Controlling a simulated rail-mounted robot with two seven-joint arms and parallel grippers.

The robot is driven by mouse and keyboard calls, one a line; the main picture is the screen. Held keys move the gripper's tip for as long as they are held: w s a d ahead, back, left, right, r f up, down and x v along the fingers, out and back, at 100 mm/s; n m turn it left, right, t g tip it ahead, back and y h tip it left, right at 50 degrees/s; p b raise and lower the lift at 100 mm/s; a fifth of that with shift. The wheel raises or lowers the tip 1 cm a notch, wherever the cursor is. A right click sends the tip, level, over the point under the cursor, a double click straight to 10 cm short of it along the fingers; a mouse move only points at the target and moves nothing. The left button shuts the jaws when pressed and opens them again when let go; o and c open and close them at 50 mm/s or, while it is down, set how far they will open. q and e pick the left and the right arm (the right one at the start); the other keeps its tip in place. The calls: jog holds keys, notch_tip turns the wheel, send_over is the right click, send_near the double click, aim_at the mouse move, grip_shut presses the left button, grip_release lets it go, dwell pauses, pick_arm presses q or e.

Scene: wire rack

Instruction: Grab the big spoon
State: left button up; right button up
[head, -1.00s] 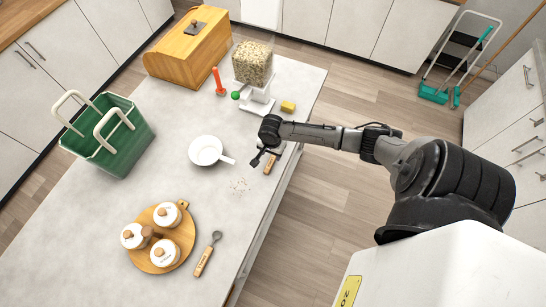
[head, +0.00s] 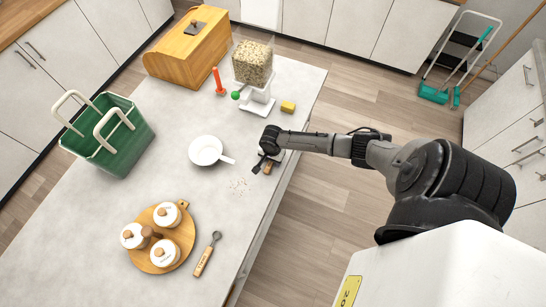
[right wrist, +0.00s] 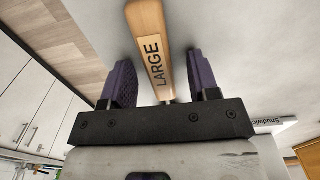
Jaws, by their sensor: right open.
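The big spoon has a wooden handle marked LARGE (right wrist: 150,50) in the right wrist view. In the head view only a short piece of its handle (head: 268,169) shows below my right gripper (head: 262,162), which hides the rest. In the right wrist view the open fingers of my right gripper (right wrist: 160,83) stand on either side of the handle, with a gap at each side. Another spoon (head: 207,255) with a wooden handle and a dark head lies near the table's right edge, beside the round board. My left gripper is not in view.
A grain dispenser (head: 253,68), yellow sponge (head: 288,107) and wooden bread box (head: 189,50) stand farther back. A green basket (head: 118,145) and round board with white jars (head: 142,256) are at left.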

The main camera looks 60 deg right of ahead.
jog(key=c, duration=1)
